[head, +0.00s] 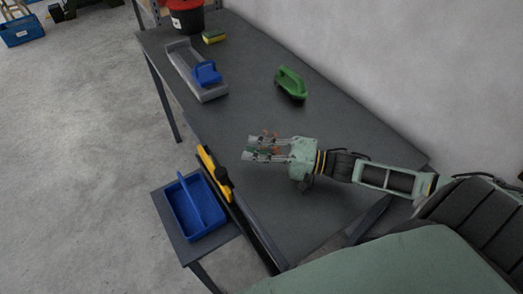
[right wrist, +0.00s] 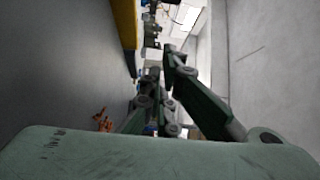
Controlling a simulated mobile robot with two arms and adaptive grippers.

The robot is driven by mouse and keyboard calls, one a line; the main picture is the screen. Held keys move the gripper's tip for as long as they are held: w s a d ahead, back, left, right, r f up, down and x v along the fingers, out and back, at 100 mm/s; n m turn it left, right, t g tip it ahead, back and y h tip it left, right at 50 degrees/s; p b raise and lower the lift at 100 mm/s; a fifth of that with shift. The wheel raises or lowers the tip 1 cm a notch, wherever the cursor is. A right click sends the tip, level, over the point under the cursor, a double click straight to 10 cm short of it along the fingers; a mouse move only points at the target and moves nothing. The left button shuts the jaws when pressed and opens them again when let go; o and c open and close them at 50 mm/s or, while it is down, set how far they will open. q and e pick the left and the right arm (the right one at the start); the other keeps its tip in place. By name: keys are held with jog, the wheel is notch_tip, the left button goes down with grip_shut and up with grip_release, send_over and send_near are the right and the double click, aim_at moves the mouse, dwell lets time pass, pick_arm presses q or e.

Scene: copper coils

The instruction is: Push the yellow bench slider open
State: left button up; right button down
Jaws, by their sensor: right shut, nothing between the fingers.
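The yellow bench slider (head: 208,164) is a yellow bar with a black part at its near end, set along the left edge of the dark grey bench (head: 320,135). A yellow strip (right wrist: 124,22) at the top of the right wrist view looks like the same slider. My right gripper (head: 250,148) is over the bench, to the right of the slider and apart from it, fingers pointing left. It is shut and empty. Its fingers also fill the middle of the right wrist view (right wrist: 165,90). My left gripper is not in view.
Small copper coils (head: 270,138) lie beside my right fingers. A green-handled tool (head: 291,82), a grey tray (head: 180,62) with a blue-handled tool (head: 206,73), a sponge (head: 214,36) and a red-black bucket (head: 187,18) stand farther back. A blue tote (head: 185,213) sits left of the slider.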

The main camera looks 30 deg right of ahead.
aim_at(213, 167)
jog(key=x, duration=0.6)
jog(key=shift+w+d+p, duration=0.1)
jog(key=shift+w+p, duration=0.1)
jog(key=shift+p, duration=0.2)
jog(key=s, duration=0.1)
jog(key=s+a+p, duration=0.1)
jog(key=shift+s+a, duration=0.15)
jog(key=shift+s, duration=0.2)
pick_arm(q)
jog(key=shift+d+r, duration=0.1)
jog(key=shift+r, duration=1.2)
pick_arm(e)
jog(key=shift+s+a+f, duration=0.15)
jog(key=shift+s+a, duration=0.1)
jog(key=shift+s, duration=0.3)
pick_arm(q)
jog(key=shift+p, duration=0.3)
